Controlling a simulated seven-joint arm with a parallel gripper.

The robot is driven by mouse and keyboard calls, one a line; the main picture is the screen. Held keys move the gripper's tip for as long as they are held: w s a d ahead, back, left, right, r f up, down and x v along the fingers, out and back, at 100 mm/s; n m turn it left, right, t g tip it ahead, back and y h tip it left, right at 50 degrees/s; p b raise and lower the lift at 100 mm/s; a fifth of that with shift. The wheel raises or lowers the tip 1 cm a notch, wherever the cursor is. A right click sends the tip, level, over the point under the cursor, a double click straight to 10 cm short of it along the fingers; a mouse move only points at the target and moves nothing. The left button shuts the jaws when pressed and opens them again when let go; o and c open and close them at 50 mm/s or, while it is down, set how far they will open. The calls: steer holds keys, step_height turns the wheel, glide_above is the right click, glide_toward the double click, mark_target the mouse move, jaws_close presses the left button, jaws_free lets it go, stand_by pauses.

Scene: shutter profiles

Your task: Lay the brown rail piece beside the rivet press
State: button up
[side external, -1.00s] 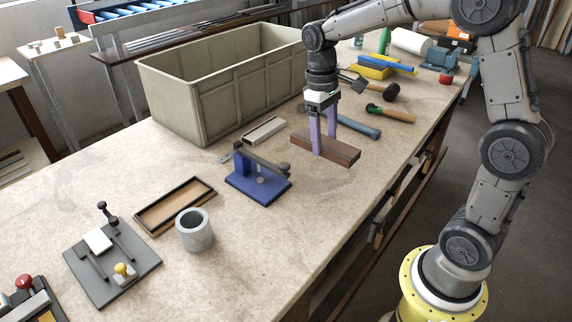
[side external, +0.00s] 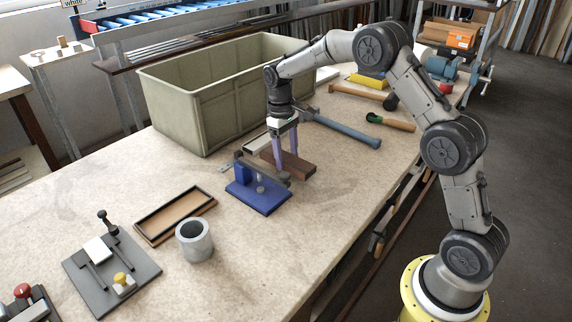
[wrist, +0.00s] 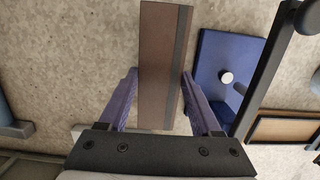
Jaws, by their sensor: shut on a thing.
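The brown rail piece (side external: 299,164) is between the purple fingers of my gripper (side external: 286,161), which are shut on it. It is a flat brown bar with a darker strip along one side, seen lengthwise in the wrist view (wrist: 155,60). The blue rivet press (side external: 259,197) has a dark lever arm and is just left of and in front of the rail. In the wrist view the press's blue base (wrist: 222,62) lies right of the rail with a narrow gap between. I cannot tell if the rail touches the bench.
A large green bin (side external: 222,105) stands behind. A pale channel piece (side external: 262,143) lies behind my gripper.

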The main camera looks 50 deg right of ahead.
mark_target(285, 157)
steer(key=shift+w+f, duration=0.2)
steer(key=shift+f, duration=1.5)
steer(key=shift+f, duration=0.2)
steer(key=o, duration=1.4)
steer(key=shift+r, duration=0.1)
